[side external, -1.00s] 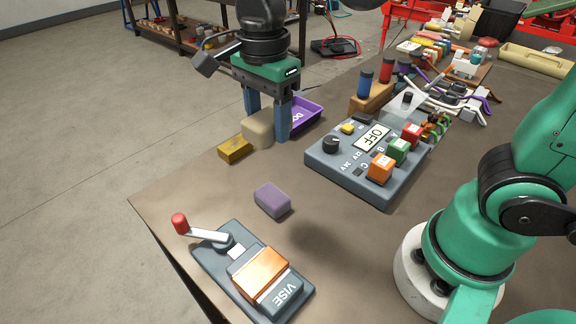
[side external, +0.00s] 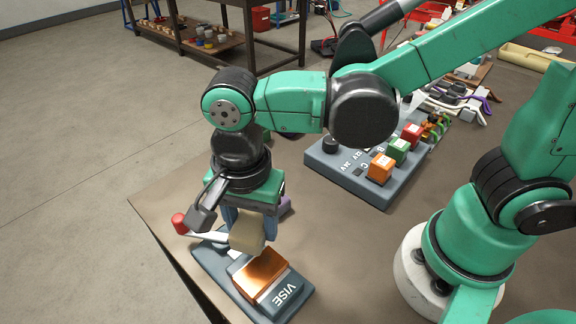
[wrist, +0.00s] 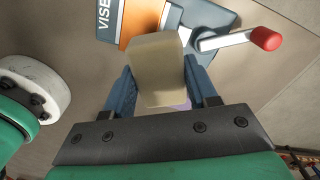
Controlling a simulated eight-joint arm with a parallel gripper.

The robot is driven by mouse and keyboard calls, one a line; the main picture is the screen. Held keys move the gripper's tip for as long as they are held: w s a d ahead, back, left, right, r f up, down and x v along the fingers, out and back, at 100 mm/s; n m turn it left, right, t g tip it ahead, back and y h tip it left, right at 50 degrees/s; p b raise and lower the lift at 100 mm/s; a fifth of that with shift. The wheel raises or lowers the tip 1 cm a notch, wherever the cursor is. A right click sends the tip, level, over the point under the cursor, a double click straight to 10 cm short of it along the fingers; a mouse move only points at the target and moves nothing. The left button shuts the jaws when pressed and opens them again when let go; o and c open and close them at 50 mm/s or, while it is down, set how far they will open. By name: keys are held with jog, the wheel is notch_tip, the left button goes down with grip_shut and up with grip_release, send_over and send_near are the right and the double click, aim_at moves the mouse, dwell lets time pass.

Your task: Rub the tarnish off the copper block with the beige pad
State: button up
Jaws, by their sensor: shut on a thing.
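My gripper (side external: 248,236) is shut on the beige pad (side external: 247,232), and the pad's lower part sticks out below the fingers. The pad fills the middle of the wrist view (wrist: 157,68), between the blue fingers. The copper block (side external: 258,274) is clamped in the grey vise (side external: 290,294), its orange-brown top facing up. The pad is close to the block's far edge; I cannot tell whether they touch. In the wrist view the pad covers part of the block (wrist: 137,20). Darker shading shows on the block's top, but I cannot tell tarnish from reflection.
The vise's lever has a red knob (side external: 180,222) left of my gripper. The grey switch panel (side external: 350,178) with coloured blocks stands behind to the right. The table front right of the vise is clear.

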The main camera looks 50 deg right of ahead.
aim_at(275, 267)
notch_tip(275, 267, down, 4)
jog(key=shift+r, duration=0.2)
jog(key=shift+s+f, duration=0.1)
jog(key=shift+s, duration=0.25)
jog(key=shift+c, duration=0.6)
jog(key=shift+s, duration=1.55)
jog(key=shift+w, duration=2)
jog(key=shift+s+r, duration=0.15)
jog(key=shift+r, duration=3.9)
